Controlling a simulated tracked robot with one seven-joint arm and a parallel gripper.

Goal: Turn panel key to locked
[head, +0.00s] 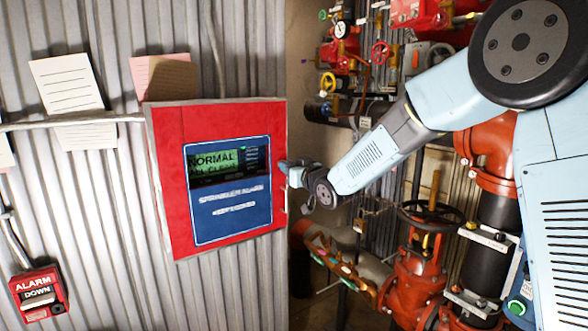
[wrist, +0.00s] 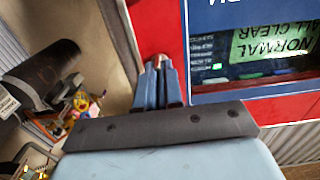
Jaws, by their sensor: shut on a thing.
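The red alarm panel (head: 168,180) is on the corrugated wall at left-centre in the head view. Its blue face (head: 232,220) has a green display (head: 213,162) reading NORMAL, ALL CLEAR. White lettering below includes SPRINKLER ALARM; the smaller line is too blurred to read surely. My gripper (head: 285,170) is at the panel's right edge. In the wrist view my gripper (wrist: 158,72) is shut on a small coppery piece, seemingly the panel key (wrist: 157,60), against the red panel side (wrist: 155,25). The fingers hide most of it, so its turn angle cannot be told.
Red pipes and a valve handwheel (head: 432,214) stand right of the panel, below and behind my arm. Gauges and small valves (head: 342,30) are above. Paper notes (head: 68,85) and a red alarm box (head: 39,294) are on the left wall.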

